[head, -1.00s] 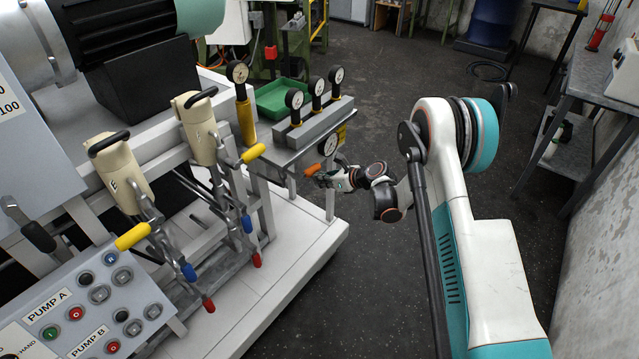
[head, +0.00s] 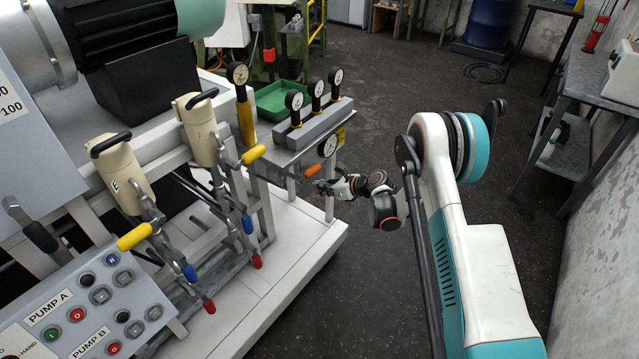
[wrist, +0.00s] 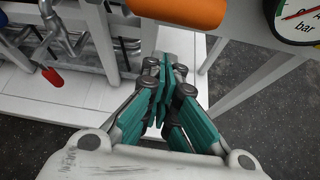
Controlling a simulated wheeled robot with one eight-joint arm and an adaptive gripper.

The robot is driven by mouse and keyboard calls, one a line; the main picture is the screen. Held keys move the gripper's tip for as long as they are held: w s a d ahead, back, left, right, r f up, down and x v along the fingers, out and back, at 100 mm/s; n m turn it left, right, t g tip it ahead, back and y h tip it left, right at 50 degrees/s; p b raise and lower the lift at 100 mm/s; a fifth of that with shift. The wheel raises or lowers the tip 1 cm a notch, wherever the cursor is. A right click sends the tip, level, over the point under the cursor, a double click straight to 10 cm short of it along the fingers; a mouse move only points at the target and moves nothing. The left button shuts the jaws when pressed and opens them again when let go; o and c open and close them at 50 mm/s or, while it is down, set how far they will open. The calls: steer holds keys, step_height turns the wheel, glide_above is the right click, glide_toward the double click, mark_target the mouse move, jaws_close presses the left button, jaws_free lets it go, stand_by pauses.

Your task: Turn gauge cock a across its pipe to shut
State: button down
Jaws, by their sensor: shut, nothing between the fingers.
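An orange handle (head: 312,170) sticks out beside a dial gauge (head: 330,146) under the front edge of the gauge bench. It is the likely handle of gauge cock a, but no label for it can be read. In the wrist view the orange handle (wrist: 180,11) lies level across the top edge, cut off by the frame. The gauge face (wrist: 296,20) is at the top right. My gripper (wrist: 165,72) is shut and empty, with its fingertips below the handle and apart from it in the picture. In the head view my gripper (head: 322,186) is just below the handle. The cock's pipe is not clear.
Three gauges stand on a grey block (head: 315,122) above, with a green tray (head: 280,98) behind. Yellow pump handles (head: 254,154) and red-tipped levers (head: 257,261) are to the left. A bench leg (wrist: 250,82) stands close right of my gripper. Dark floor to the right is open.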

mark_target(309, 173)
steer(key=f+p+v, duration=0.1)
steer(key=p+v, duration=0.3)
steer(key=v, duration=0.5)
steer(key=b+x, duration=0.3)
steer(key=x, duration=0.6)
steer(key=r, duration=0.2)
steer(key=r+b, duration=0.1)
steer(key=shift+w+a+r, duration=0.15)
steer(key=shift+w+r, duration=0.05)
steer(key=shift+r, duration=0.2)
steer(key=shift+r, duration=0.1)
steer(key=shift+w+r+n+t, duration=0.25)
steer(key=shift+r+n+t, duration=0.15)
steer(key=shift+r, duration=0.15)
